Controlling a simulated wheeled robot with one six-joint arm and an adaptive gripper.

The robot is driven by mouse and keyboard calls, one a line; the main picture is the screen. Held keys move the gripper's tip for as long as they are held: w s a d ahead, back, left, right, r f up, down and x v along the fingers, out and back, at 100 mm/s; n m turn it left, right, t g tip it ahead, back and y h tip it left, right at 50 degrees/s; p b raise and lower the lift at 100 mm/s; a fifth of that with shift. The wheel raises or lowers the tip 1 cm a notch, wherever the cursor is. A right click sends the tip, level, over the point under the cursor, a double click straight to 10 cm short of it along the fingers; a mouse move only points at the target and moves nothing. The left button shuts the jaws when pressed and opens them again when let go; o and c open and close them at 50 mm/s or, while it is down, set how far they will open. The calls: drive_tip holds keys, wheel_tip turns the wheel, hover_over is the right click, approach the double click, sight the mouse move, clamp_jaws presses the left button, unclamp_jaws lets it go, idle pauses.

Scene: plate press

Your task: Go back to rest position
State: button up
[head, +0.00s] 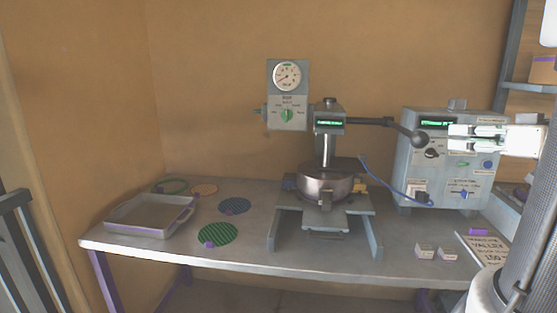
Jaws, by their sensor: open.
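My gripper (452,138) reaches in from the right in the head view, with two pale fingers pointing left. The fingers are spread, and nothing shows between them. The dark round knob (420,139) of the press lever (365,121) is just left of the fingertips, with a small gap in the picture. The lever points right from the head of the plate press (325,150). The press has a round metal pot (325,185) under its column. Part of the grey control box (420,160) is hidden behind my gripper.
A gauge panel (288,95) stands behind the press. An empty-looking tray (148,228) is at the table's left end, near a green disc (218,235) and a blue disc (235,206). Small blocks (425,250) and a printed sign (487,246) lie at the right.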

drive_tip(key=s+a+f+m+g+h, duration=0.2)
drive_tip(key=s+f+m+g+h, duration=0.1)
drive_tip(key=s+f+m+g, duration=0.95)
drive_tip(key=w+a+r+n+t+h, duration=0.1)
drive_tip(key=a+r+n+t+h, duration=0.1)
drive_tip(key=a+n, duration=0.4)
drive_tip(key=shift+w+a+n, duration=0.3)
drive_tip(key=shift+a+n, duration=0.1)
drive_tip(key=shift+n, duration=1.35)
